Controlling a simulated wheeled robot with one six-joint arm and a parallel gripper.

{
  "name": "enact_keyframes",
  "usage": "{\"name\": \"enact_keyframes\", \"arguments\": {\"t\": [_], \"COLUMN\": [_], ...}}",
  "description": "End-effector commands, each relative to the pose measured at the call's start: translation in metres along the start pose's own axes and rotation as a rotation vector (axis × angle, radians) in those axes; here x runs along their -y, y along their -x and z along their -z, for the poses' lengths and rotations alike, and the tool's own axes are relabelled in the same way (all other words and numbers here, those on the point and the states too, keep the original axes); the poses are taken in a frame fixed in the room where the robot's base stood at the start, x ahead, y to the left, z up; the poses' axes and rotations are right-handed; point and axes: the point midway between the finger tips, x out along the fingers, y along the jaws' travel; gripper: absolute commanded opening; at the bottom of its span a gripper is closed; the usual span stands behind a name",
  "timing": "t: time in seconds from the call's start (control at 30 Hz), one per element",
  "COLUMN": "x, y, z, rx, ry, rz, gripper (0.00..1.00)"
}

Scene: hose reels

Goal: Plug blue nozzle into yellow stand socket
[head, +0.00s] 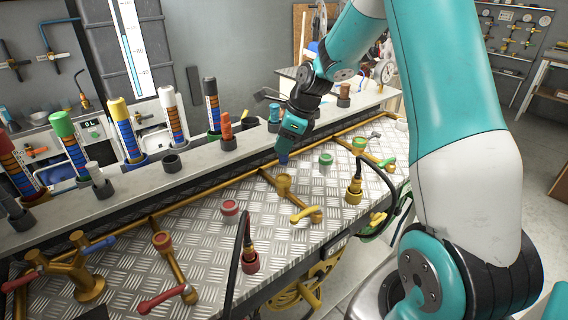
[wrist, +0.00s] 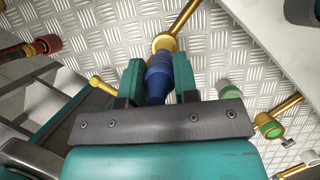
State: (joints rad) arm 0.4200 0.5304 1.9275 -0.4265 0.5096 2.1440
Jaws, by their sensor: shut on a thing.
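My gripper (head: 287,146) is shut on the blue nozzle (head: 283,158) and points down over the metal deck. In the wrist view the blue nozzle (wrist: 158,74) sits between the two teal fingers. The yellow stand socket (head: 283,180) is a brass cup on the brass pipe, just below the nozzle in the head view. In the wrist view the socket (wrist: 163,43) shows right at the nozzle's far end, partly hidden by it. A small gap shows between nozzle and socket in the head view; I cannot tell how well they line up.
A red cap (head: 230,209) and a green cap (head: 325,160) stand on the deck nearby. A yellow-handled valve (head: 305,214) lies in front of the socket. A black hose with a red nozzle (head: 249,258) stands at the front. A grey ledge with several holders (head: 172,163) runs behind.

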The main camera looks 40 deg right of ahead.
Motion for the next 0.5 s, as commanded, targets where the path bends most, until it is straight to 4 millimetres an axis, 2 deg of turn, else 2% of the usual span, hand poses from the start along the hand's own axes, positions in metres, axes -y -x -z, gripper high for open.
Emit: {"name": "enact_keyframes", "arguments": {"t": [0.5], "x": [0.0], "y": [-0.059], "z": [0.025], "rx": [-0.001], "ry": [-0.001], "rz": [0.0], "gripper": [0.05]}}
